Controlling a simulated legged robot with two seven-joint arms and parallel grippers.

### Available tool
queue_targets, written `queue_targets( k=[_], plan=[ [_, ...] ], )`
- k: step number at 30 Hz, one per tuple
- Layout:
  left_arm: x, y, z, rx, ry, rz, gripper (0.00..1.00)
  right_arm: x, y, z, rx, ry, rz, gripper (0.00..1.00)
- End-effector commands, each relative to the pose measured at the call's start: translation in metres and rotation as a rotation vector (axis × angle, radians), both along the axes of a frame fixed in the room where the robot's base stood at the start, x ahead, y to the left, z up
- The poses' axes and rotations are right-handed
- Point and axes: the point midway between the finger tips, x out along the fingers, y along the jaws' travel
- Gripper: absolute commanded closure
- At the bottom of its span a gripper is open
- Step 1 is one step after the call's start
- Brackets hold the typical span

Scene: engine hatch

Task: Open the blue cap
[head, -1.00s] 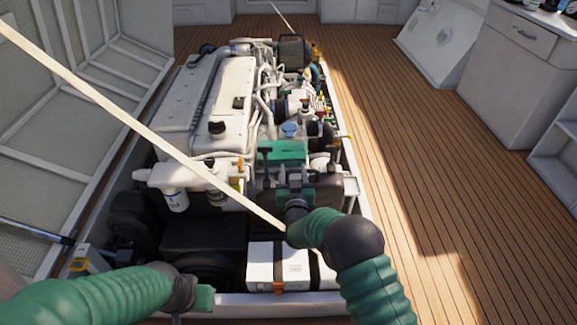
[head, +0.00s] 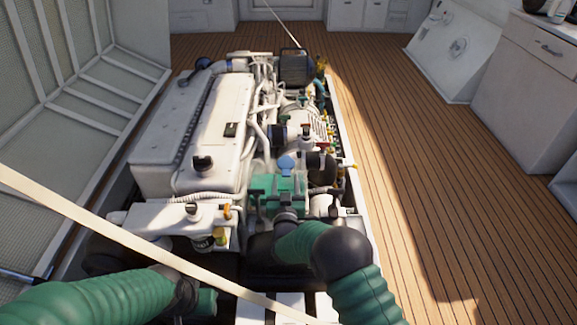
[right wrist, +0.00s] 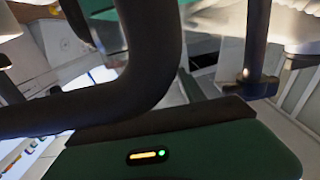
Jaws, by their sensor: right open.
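The blue cap (head: 286,162) sits on the white engine (head: 217,125), right of its middle, in the head view. My right gripper (head: 279,178) is open, with its green body just in front of and below the cap in the picture. Its fingers are hard to make out there, and I cannot tell whether they touch the cap. In the right wrist view, the gripper's green housing with a small light fills the bottom and the cap cannot be made out. My left gripper (head: 206,301) is low at the front left, away from the cap; its jaws are unclear.
A thick dark hose (right wrist: 150,75) crosses close in front of the right wrist camera. A pale strap (head: 130,238) runs diagonally across the front of the hatch. The raised hatch lid (head: 75,110) stands on the left. Wooden deck (head: 420,180) lies clear on the right.

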Motion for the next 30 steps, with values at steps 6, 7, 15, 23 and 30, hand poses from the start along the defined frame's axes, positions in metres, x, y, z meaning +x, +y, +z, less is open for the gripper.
queue_targets(
  k=[6,7,15,23,30],
  plan=[
    [-0.0003,0.0000,0.0001,0.000,0.001,0.000,0.64,-0.0020,0.0015,0.0007,0.000,-0.001,0.000,0.53],
    [-0.0003,0.0000,0.0001,0.000,0.001,0.000,0.64,-0.0019,0.0015,0.0006,0.000,-0.001,0.000,0.53],
    [-0.0003,0.0000,0.0001,0.000,0.001,0.000,0.64,-0.0010,0.0012,-0.0003,0.000,0.001,0.000,0.79],
    [-0.0002,0.0000,0.0002,0.000,0.000,0.000,0.64,-0.0012,0.0014,-0.0002,0.000,0.000,0.000,1.00],
    [-0.0002,0.0000,0.0002,0.000,0.000,0.000,0.64,-0.0013,0.0015,-0.0001,0.000,0.000,0.000,1.00]
  ],
)
